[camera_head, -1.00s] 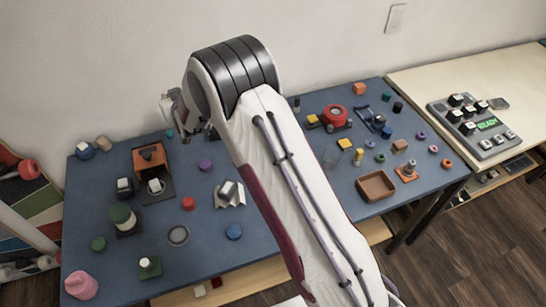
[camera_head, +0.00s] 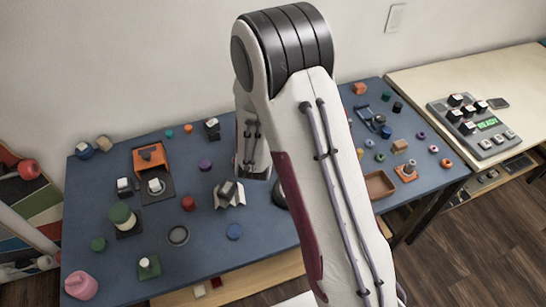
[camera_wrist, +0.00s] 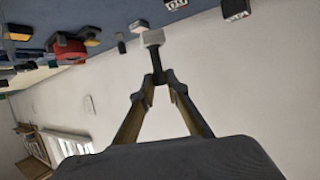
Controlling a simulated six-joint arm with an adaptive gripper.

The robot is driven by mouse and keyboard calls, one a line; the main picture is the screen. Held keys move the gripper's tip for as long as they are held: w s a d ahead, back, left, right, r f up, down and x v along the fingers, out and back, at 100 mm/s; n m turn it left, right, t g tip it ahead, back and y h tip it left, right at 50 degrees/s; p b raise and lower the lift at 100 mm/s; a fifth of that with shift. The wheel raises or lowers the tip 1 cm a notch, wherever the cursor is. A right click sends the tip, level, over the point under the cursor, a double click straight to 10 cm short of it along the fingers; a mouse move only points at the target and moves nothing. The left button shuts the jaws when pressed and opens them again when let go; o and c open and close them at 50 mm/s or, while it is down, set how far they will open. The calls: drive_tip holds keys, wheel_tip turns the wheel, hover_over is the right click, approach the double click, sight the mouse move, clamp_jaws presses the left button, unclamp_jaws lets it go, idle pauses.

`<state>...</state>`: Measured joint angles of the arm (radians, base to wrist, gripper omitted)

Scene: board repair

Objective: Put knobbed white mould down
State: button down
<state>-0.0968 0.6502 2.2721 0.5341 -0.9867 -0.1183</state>
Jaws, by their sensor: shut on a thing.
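The knobbed white mould (camera_wrist: 153,38) shows in the wrist view as a pale block on a dark stem. My gripper (camera_wrist: 159,80) is shut on the dark stem, and the pale block sticks out beyond the fingertips. The wrist view looks tilted, with the table at the top, and the mould appears clear of the table. In the head view my arm hides my gripper and the mould. The blue table (camera_head: 205,262) lies below my arm.
A brown tray (camera_head: 380,184) is at right, partly hidden.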

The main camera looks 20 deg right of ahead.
drive_tip(key=shift+m+h, duration=0.5)
drive_tip(key=shift+h, duration=0.1)
drive_tip(key=s+d, duration=0.2)
drive_tip(key=s, duration=0.1)
drive_tip(key=shift+d+r, duration=0.25)
drive_tip(key=shift+d, duration=0.15)
drive_tip(key=shift+f, duration=0.15)
drive_tip(key=shift+f, duration=2.8)
drive_tip(key=shift+f, duration=0.1)
drive_tip(key=shift+f, duration=2)
drive_tip(key=shift+f, duration=0.1)
drive_tip(key=c, duration=2)
unclamp_jaws()
